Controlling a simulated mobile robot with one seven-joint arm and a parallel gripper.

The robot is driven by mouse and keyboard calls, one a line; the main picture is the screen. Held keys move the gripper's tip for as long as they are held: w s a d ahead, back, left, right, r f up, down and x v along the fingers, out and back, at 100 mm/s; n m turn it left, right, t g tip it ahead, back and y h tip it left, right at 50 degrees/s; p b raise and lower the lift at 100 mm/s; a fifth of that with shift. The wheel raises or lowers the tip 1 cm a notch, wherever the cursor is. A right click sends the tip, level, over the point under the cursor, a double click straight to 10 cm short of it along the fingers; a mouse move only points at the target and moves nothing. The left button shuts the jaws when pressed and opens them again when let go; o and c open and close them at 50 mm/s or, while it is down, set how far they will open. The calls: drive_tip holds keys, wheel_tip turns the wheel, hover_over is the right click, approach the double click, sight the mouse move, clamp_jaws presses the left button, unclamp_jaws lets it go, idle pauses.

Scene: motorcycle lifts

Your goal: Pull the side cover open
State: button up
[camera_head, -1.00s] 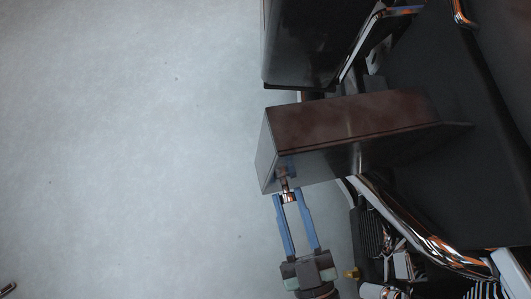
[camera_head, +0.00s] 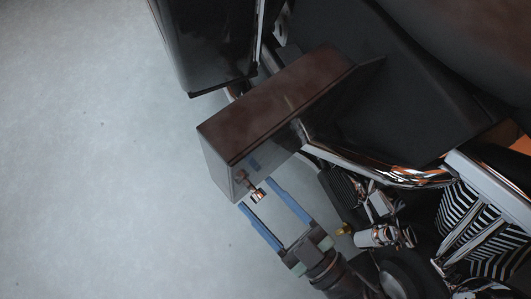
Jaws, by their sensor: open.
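The side cover (camera_head: 285,100) is a dark brown, box-shaped panel on the side of the motorcycle, at upper middle in the head view. A small metal knob (camera_head: 257,196) sticks out of its lower face. My gripper (camera_head: 256,194) has two long blue fingers pointing up and left. They are spread apart, with the knob between or just beyond their tips. I cannot tell whether either finger touches it. The cover's far side and its mounting are hidden.
A black panel (camera_head: 205,45) stands just above the cover. A chrome pipe (camera_head: 390,172), the finned engine (camera_head: 470,225) and a brass fitting (camera_head: 344,229) lie right of my gripper. The pale floor (camera_head: 80,170) on the left is clear.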

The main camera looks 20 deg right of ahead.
drive_tip(key=v, duration=0.7)
drive_tip(key=shift+s, duration=0.25)
drive_tip(key=shift+f, duration=0.1)
idle(0.4)
